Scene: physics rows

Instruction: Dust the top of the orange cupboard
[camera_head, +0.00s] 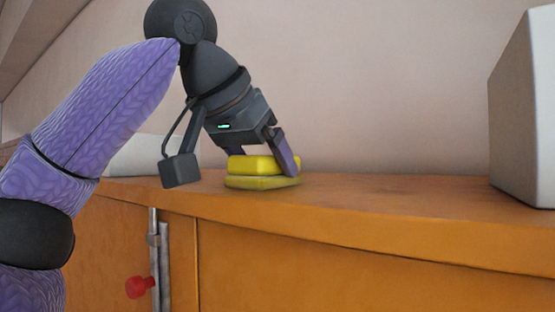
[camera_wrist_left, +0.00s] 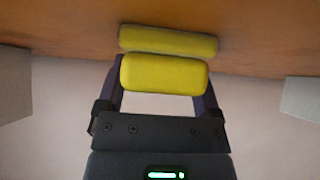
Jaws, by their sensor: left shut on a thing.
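The orange cupboard (camera_head: 400,215) runs across the head view, with its flat top (camera_head: 350,205) at mid height. My left gripper (camera_head: 265,165) is shut on a yellow duster (camera_head: 250,163), made of an upper block and a lower, wider pad. The pad is at the cupboard top, and it seems to touch the surface. In the left wrist view the yellow block (camera_wrist_left: 165,75) sits between the two fingers, with the yellow pad (camera_wrist_left: 168,40) beyond it against the orange wood (camera_wrist_left: 60,25). My right gripper is not in view.
A pale box (camera_head: 525,110) stands on the top at the right. Another pale object (camera_head: 135,158) is at the left, partly behind my arm. A plain wall (camera_head: 380,80) is behind. A red knob (camera_head: 138,287) and a metal bar (camera_head: 154,260) are on the front. Bare top lies right of the duster.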

